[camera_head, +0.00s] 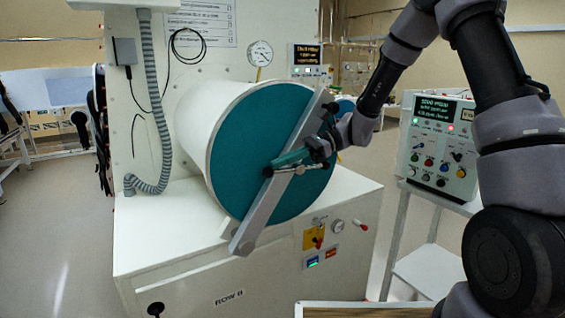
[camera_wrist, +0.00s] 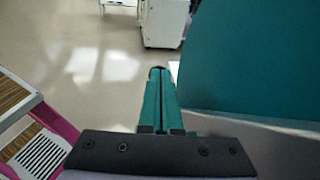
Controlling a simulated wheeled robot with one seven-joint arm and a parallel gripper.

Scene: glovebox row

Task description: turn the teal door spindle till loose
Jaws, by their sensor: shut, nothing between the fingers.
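The teal door (camera_head: 240,140) is a round disc on the front of a white cylinder, with a grey bar (camera_head: 258,222) running diagonally across it. At its middle a thin pale spindle handle (camera_head: 296,169) with dark ends lies roughly level across the bar. My gripper (camera_head: 274,162) has teal fingers, shut and empty, just in front of the bar and close above the handle's left end; I cannot tell whether they touch. In the wrist view my shut fingers (camera_wrist: 160,78) point past the teal door (camera_wrist: 250,60), with a small dark round end at their tips. The spindle's hub is hidden.
The white cabinet (camera_head: 160,225) carries the cylinder. A grey hose (camera_head: 155,100) hangs at left. A control box (camera_head: 437,150) stands on a frame at right. A pink-edged rack (camera_wrist: 45,130) is at the wrist view's left, beside open floor.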

